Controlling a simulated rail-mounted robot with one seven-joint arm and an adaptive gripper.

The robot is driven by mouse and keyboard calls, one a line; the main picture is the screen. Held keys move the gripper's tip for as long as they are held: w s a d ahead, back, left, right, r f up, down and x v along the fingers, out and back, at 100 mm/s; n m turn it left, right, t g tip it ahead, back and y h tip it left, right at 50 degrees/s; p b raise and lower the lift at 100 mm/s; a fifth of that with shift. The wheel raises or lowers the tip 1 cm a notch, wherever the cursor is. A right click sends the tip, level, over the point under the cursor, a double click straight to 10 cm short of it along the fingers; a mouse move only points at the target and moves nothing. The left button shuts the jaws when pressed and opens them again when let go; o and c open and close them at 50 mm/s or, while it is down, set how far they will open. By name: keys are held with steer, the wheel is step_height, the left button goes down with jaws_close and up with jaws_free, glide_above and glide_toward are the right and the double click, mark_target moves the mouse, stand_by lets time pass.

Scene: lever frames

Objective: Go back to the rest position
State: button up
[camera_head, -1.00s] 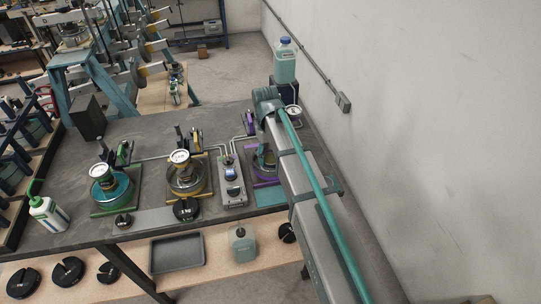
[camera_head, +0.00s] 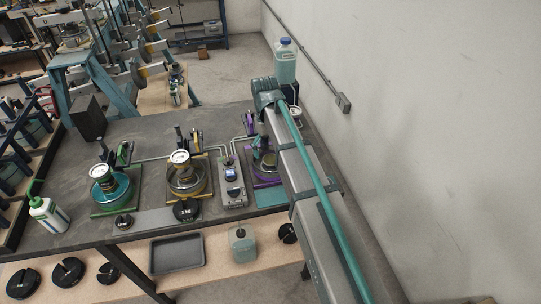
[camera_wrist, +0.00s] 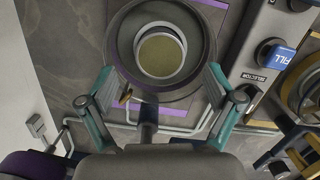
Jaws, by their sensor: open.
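My gripper (camera_wrist: 158,72) shows in the wrist view with its two teal fingers spread wide and nothing between the tips that they touch. In the head view this purple station (camera_head: 265,165) sits at the right end of the bench, just left of my arm.
The bench (camera_head: 150,140) also holds a green station (camera_head: 110,190), a yellow station (camera_head: 185,180) and a selector box (camera_head: 231,185). A blue-capped bottle (camera_head: 285,65) stands behind my arm. The wall (camera_head: 420,130) is close on the right. A squeeze bottle (camera_head: 47,213) stands at left.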

step_height(320, 180, up, 8)
steer(key=w, duration=0.1)
steer(key=shift+a+r, duration=0.25)
steer(key=shift+a, duration=0.05)
steer(key=shift+w+d, duration=0.1)
